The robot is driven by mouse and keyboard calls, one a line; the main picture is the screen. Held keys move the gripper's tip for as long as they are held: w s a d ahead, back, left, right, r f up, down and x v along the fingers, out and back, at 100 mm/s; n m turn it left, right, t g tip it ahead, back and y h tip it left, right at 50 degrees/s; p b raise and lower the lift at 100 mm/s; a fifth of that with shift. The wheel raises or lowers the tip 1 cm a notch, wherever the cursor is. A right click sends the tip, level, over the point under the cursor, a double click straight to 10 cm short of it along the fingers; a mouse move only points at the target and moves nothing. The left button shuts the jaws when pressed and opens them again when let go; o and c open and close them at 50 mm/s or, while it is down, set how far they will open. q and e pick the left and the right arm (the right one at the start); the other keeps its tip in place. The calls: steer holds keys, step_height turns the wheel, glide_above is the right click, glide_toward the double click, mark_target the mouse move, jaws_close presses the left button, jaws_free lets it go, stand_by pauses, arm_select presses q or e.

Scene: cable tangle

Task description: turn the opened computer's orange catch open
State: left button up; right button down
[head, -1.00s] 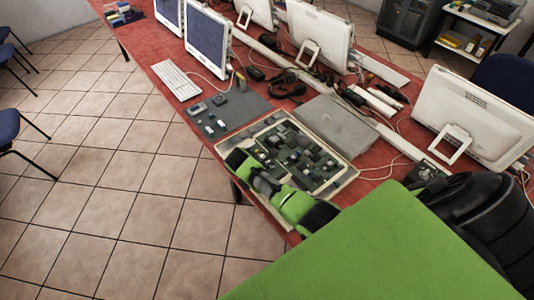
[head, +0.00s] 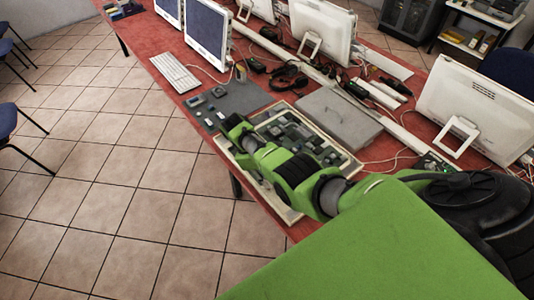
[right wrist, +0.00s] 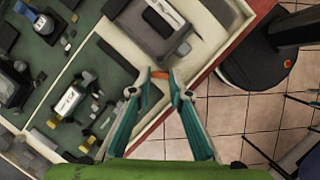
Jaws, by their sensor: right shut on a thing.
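The opened computer lies on the red table in the head view, a cream case (head: 352,172) around a green circuit board, partly covered by my right arm. In the right wrist view its cream rim (right wrist: 205,52) runs along the table edge. The small orange catch (right wrist: 159,74) sits at this rim, between the fingertips of my right gripper (right wrist: 161,78). The teal fingers are closed on it, hiding part of it. How far the catch is turned I cannot tell. In the head view my arm hides the catch. My left gripper is in neither view.
A grey panel (head: 338,118) lies behind the computer, and a dark mat (head: 240,99) with small parts lies beyond it. Monitors, a keyboard (head: 174,72) and cables fill the table behind. Tiled floor is free beyond the near edge.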

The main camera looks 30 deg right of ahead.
steer(key=m+b, duration=0.1)
steer(key=m+y+b, duration=0.1)
steer(key=m, duration=0.1)
steer(key=shift+w+d+f+m+g, duration=0.15)
steer(key=shift+m+g, duration=0.15)
steer(key=shift+d+m+g+y+b, duration=0.15)
steer(key=shift+m+y+b, duration=0.3)
steer(key=shift+m, duration=0.55)
steer(key=shift+m+g+y+b, duration=0.15)
steer(key=shift+m+y+b, duration=0.25)
steer(key=shift+m, duration=0.6)
steer(key=c, duration=2.2)
jaws_free()
steer(key=shift+o, duration=0.2)
steer(key=v, duration=1.2)
steer(key=shift+d, duration=0.15)
